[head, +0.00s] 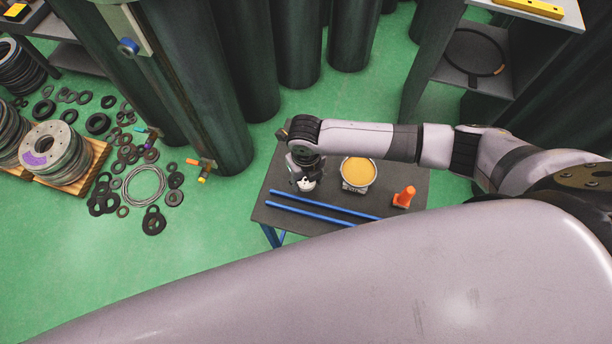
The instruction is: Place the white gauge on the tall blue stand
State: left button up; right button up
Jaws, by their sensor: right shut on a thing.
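My right gripper (304,173) points down over the left part of a dark table and is shut on the white gauge (306,185). Only a small white part of the gauge shows below the gripper; the rest is hidden. From this steep angle I cannot tell whether the gauge touches the tabletop. I cannot make out a tall blue stand for certain. The clear blue parts are two long blue bars (318,207) along the table's front and a blue leg (272,237) below its left corner. My left gripper is not in view.
The dark table (400,222) also holds a round container with an orange-yellow top (358,172) and an orange cone (404,197). Tall dark cylinders (200,90) stand behind. Rings and a coil (144,186) lie on the green floor at left. My pale body part covers the bottom.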

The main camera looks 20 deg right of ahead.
aim_at(306, 180)
jog(key=shift+f, duration=0.1)
jog(key=o, duration=1.3)
jog(key=shift+c, duration=0.2)
notch_tip(306, 180, up, 12)
jog(key=b, duration=0.3)
jog(key=shift+r, duration=0.2)
jog(key=shift+f, duration=0.1)
